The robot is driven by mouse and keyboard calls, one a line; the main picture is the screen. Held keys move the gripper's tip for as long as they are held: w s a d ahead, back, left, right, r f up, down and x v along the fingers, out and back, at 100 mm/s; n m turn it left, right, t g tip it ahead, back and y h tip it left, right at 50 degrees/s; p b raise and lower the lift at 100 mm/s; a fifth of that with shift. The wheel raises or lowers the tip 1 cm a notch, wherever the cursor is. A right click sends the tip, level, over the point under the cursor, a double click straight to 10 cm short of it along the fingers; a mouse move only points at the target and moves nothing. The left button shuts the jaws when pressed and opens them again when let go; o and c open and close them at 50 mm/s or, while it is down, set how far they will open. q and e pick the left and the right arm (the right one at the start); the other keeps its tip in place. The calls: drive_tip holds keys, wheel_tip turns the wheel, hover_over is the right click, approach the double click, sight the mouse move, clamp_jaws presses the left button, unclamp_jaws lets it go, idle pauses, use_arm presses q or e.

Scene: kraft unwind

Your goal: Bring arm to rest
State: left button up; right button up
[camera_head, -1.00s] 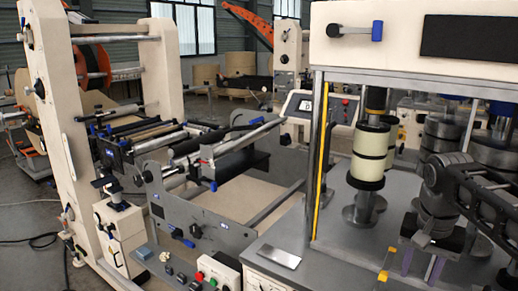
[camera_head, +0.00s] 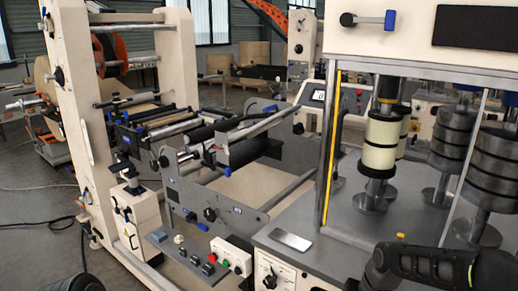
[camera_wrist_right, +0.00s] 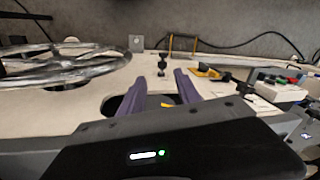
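My right arm (camera_head: 440,268) crosses the lower right corner of the head view, low in front of the grey machine table (camera_head: 345,262). My right gripper (camera_wrist_right: 160,80) shows in the right wrist view as two purple fingers standing apart with nothing held between them. Its fingertips are hidden or out of frame in the head view. A dark rounded piece, likely my left arm (camera_head: 80,284), shows at the bottom left edge of the head view. My left gripper is out of view.
A metal plate (camera_head: 291,240) lies on the table's left corner. Metal and cream roll stacks (camera_head: 380,145) stand on the table. A control box with buttons (camera_head: 230,257) is at its left. The wrist view shows a metal handwheel (camera_wrist_right: 65,65) and a yellow-black item (camera_wrist_right: 207,72).

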drive_tip(key=s+a+f+n+y, duration=0.15)
drive_tip(key=s+a+f, duration=0.35)
drive_tip(key=a+f, duration=0.5)
drive_tip(key=s+a+f, duration=0.2)
drive_tip(key=s+f, duration=0.5)
drive_tip(key=s, duration=0.2)
drive_tip(key=s+a+f+g, duration=0.1)
drive_tip(key=s+a+f, duration=0.2)
drive_tip(key=s+f, duration=0.5)
drive_tip(key=shift+s+a+f, duration=0.2)
drive_tip(key=shift+s+a, duration=0.15)
drive_tip(key=shift+s, duration=0.85)
drive_tip(key=shift+n+y, duration=0.25)
